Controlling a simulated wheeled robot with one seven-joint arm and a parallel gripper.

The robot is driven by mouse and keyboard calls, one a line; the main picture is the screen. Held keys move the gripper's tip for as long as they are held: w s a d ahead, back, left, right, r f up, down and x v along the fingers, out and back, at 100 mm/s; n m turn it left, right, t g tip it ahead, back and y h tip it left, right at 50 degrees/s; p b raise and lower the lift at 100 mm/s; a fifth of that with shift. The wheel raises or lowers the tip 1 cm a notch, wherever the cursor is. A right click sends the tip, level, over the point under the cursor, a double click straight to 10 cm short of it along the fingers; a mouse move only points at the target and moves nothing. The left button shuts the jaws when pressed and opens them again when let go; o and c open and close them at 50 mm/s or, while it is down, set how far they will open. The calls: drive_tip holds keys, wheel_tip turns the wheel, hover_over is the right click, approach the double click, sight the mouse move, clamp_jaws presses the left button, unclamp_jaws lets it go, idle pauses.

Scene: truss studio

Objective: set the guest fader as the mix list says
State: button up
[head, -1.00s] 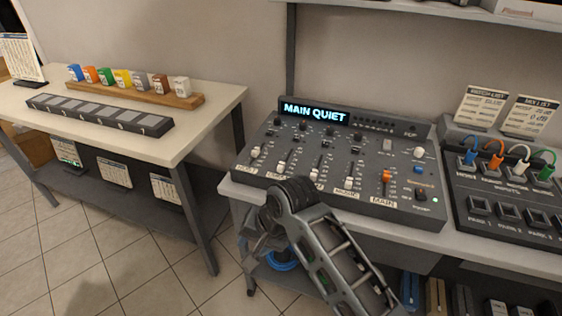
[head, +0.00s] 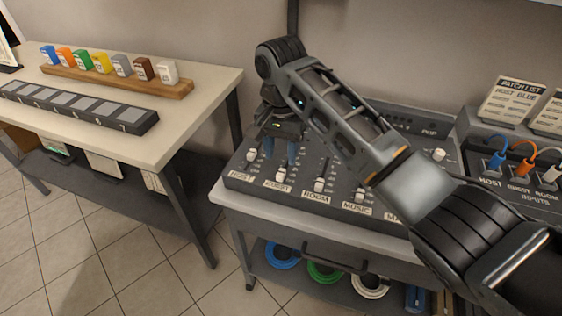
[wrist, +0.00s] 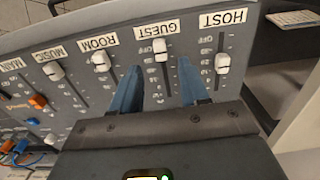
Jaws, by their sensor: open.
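The guest fader (head: 282,174) is a white cap low on its slot, beside the GUEST label, on the grey mixer (head: 238,175). In the wrist view the guest fader (wrist: 160,47) shows just beyond the fingertips, with its slot between the fingers. My gripper (head: 280,158) is open and empty over the mixer; its two blue fingers also show in the wrist view (wrist: 160,68), one on each side of the slot. I cannot tell whether they touch the panel. The mix list (head: 549,118) is cut off at the right edge, and its text is unreadable.
The host fader (wrist: 222,63) and room fader (wrist: 100,62) flank the guest fader closely. A patch list (head: 515,100) and a panel with coloured cables stand at right. My arm hides the mixer's display. A white table (head: 190,125) with coloured blocks stands at left.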

sight(281, 172)
wheel_tip(281, 172, down, 6)
drive_tip(key=shift+r, duration=0.1)
idle(0.4)
clamp_jaws()
idle(0.5)
